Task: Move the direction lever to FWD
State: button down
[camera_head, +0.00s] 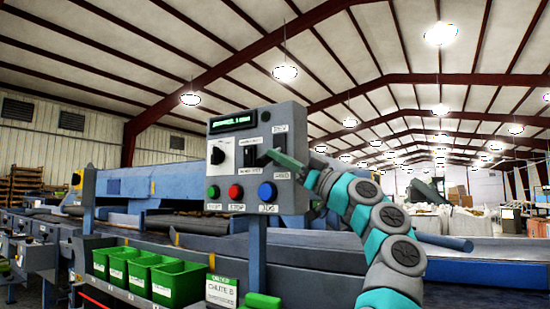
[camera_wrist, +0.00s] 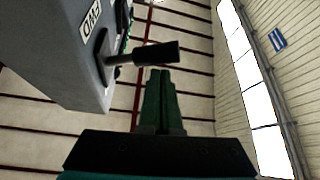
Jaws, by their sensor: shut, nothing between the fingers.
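The grey control box (camera_head: 231,181) stands on a post in the middle of the head view. The direction lever (camera_wrist: 145,55) has a dark handle and sticks out from the box face in the wrist view, beside a label reading FWD (camera_wrist: 90,18). In the head view, the lever is hard to make out and partly hidden by my gripper (camera_head: 270,154). My gripper's green fingers (camera_wrist: 161,73) are shut and empty. Their tips are right by the lever handle; I cannot tell whether they touch it. The lever's exact setting is unclear.
The box also carries a lit display (camera_head: 232,122), a rotary knob (camera_head: 220,153), and green (camera_head: 213,192), red (camera_head: 236,192) and blue (camera_head: 267,192) buttons below. Several green bins (camera_head: 178,285) stand at lower left. Blue conveyor machinery (camera_head: 330,277) runs behind the post.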

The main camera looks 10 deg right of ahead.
jog(key=b+v, duration=0.1)
jog(key=v, duration=0.5)
jog(key=shift+d+f+b, duration=0.2)
jog(key=shift+b, duration=0.2)
jog(key=shift+s, duration=0.1)
